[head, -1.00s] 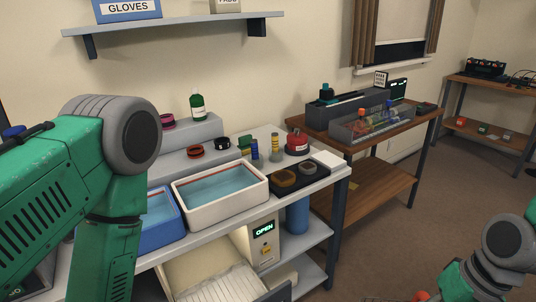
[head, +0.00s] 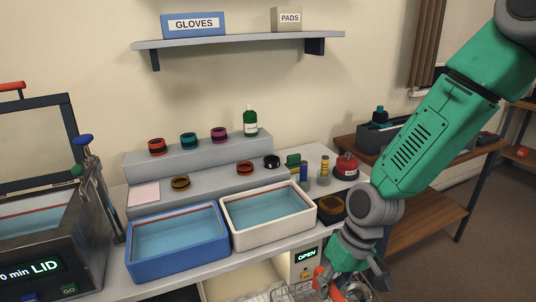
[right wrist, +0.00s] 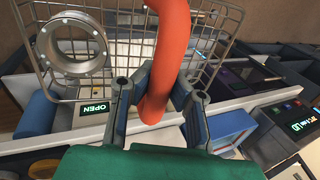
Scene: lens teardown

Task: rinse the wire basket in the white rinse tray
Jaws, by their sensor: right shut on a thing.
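The white rinse tray (head: 272,240) stands on the bench and holds clear bluish liquid. My right gripper (head: 344,283) is in front of the bench, to the right of and nearer than the tray. It is shut on the orange handle (right wrist: 172,50) of the wire basket (right wrist: 215,35). In the head view the basket (head: 292,293) shows only partly at the bottom edge, outside the tray. A grey metal ring (right wrist: 45,45) shows at the basket in the right wrist view. My left gripper is not in view.
A blue tray (head: 180,264) with liquid stands just left of the white one. A metal machine with a raised lid (head: 45,262) is at the far left. Stepped grey risers (head: 200,158) with several lens rings are behind.

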